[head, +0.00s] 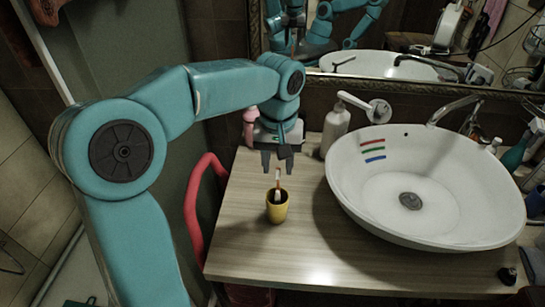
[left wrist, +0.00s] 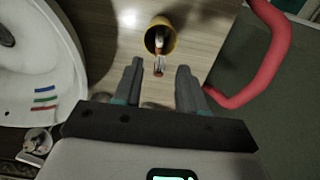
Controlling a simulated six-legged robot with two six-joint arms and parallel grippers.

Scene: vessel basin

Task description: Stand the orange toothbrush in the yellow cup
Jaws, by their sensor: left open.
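The yellow cup (head: 277,212) stands upright on the wooden counter, left of the basin. The orange toothbrush (head: 278,181) stands in the cup, with its upper part rising above the rim. My left gripper (head: 277,163) is open and empty just above the toothbrush. In the left wrist view, the cup (left wrist: 152,42) lies beyond the fingertips, and the toothbrush (left wrist: 159,61) points toward the gap between the open fingers (left wrist: 160,67). The toothbrush's lower part is hidden inside the cup. My right gripper is not in view.
The white basin (head: 460,215) has red, green and blue strips on its inside. A white bottle (head: 335,128) stands behind it, below a mirror. A red curved rail (head: 192,205) runs along the counter's left edge. The counter (head: 245,240) around the cup is clear.

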